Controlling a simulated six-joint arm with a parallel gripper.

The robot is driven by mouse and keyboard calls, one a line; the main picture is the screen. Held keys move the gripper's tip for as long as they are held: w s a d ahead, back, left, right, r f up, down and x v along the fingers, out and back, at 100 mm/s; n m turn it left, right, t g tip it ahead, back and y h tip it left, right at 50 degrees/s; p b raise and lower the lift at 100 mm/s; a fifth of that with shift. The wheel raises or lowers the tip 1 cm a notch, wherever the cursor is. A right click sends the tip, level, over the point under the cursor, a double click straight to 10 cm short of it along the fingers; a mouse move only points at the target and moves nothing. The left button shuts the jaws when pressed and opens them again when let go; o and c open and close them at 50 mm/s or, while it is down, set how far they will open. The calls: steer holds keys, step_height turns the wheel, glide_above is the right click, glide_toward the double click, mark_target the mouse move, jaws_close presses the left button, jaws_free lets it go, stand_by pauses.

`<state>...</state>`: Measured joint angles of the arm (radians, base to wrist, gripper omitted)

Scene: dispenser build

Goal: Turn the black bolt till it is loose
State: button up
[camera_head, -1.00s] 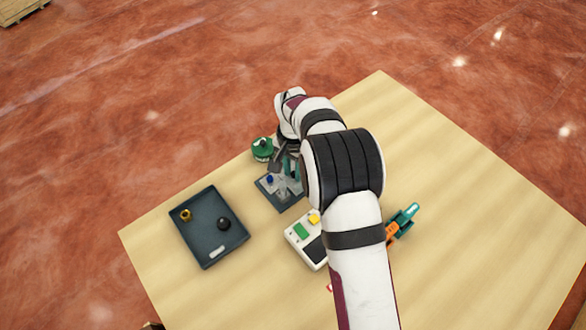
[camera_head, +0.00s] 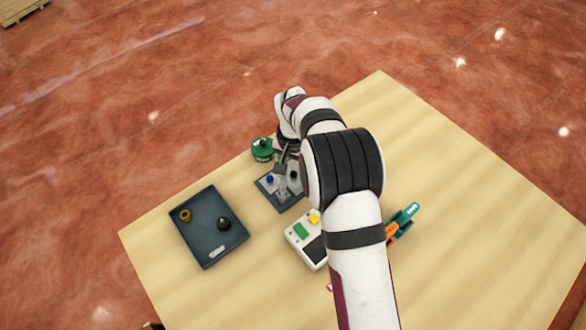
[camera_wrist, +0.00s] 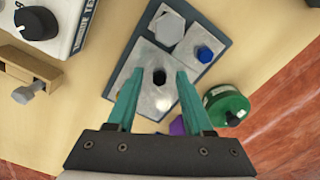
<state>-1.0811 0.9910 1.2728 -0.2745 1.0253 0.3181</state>
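The black bolt (camera_wrist: 159,77) stands in a light grey plate on the dark fixture board (camera_wrist: 217,47), seen in the wrist view. My gripper (camera_wrist: 160,72) has its two teal fingers apart, one on each side of the bolt, with gaps between them and it. A blue bolt (camera_wrist: 205,54) and a large grey hex head (camera_wrist: 169,28) sit on the same board.
A green round container (camera_wrist: 226,105) stands close beside the board. A dark tray (camera_head: 203,245) holding a brass piece and a black knob lies to the left. A white device with buttons (camera_head: 301,244) stands near the board. An orange and teal tool (camera_head: 401,223) lies to the right.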

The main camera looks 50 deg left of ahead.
mark_target(294, 175)
step_height(294, 175, up, 16)
stand_by(0.5)
steer(key=w+d+r+m, duration=0.2)
steer(key=d+r+m, duration=0.15)
steer(key=d, duration=0.95)
steer(key=w+d+r+m, duration=0.2)
steer(key=d+r, duration=0.3)
steer(key=d, duration=0.7)
steer(key=s+d+f+m+y, duration=0.1)
steer(key=s+d+f+m, duration=0.1)
steer(key=s+d, duration=0.5)
steer(key=s+d+f+m, duration=0.2)
steer(key=s+d+m, duration=0.1)
steer(key=s+d, duration=0.4)
steer(key=shift+s+d+f+m+y, duration=0.25)
steer(key=shift+s+d+m+y, duration=0.15)
steer(key=shift+d, duration=0.55)
